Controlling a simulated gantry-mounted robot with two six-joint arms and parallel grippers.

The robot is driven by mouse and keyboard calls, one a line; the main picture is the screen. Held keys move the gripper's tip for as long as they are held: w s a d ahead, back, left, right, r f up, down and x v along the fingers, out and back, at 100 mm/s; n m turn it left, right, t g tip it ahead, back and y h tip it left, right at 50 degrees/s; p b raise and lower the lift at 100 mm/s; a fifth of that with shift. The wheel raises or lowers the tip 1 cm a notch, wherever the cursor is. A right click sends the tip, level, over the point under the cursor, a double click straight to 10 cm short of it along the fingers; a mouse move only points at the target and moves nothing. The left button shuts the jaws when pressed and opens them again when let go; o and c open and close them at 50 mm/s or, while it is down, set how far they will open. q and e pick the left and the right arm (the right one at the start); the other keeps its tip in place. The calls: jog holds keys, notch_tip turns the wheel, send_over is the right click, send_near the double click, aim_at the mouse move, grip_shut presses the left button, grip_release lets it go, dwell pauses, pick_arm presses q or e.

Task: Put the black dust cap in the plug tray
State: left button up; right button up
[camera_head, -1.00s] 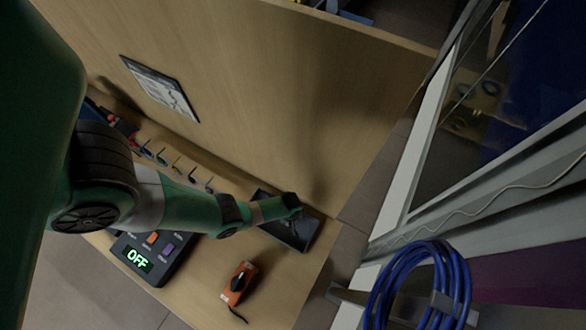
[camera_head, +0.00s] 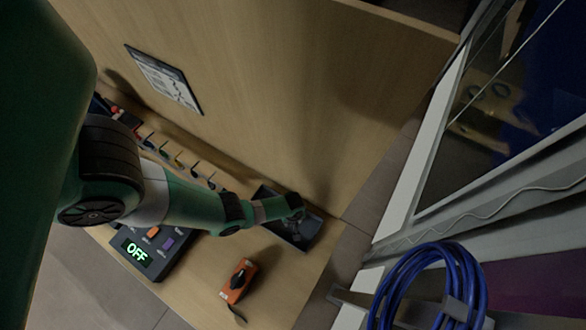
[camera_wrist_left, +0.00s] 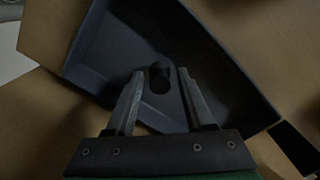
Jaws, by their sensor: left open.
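The plug tray (camera_head: 311,230) is a dark, shallow, open tray near the right end of the wooden bench. In the left wrist view the tray (camera_wrist_left: 97,52) fills the middle. The black dust cap (camera_wrist_left: 160,76) shows there as a small dark cylinder inside the tray's outline, between the fingertips. A gap shows on both sides of it; whether it rests on the tray floor is hard to tell. My left gripper (camera_wrist_left: 158,76) is open, pointing down into the tray; it is small in the head view (camera_head: 297,214). My right gripper is not in view.
A dark box with a green OFF display (camera_head: 136,252) and an orange device (camera_head: 238,281) are on the bench. Several small coloured pieces line the back panel (camera_head: 178,160). A blue cable coil (camera_head: 470,290) hangs at right. Bare bench lies around the orange device.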

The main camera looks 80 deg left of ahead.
pick_arm(q)
notch_tip(320, 180, up, 8)
jog(key=p, duration=0.7)
jog(key=shift+p, duration=0.35)
jog(key=shift+f, duration=0.15)
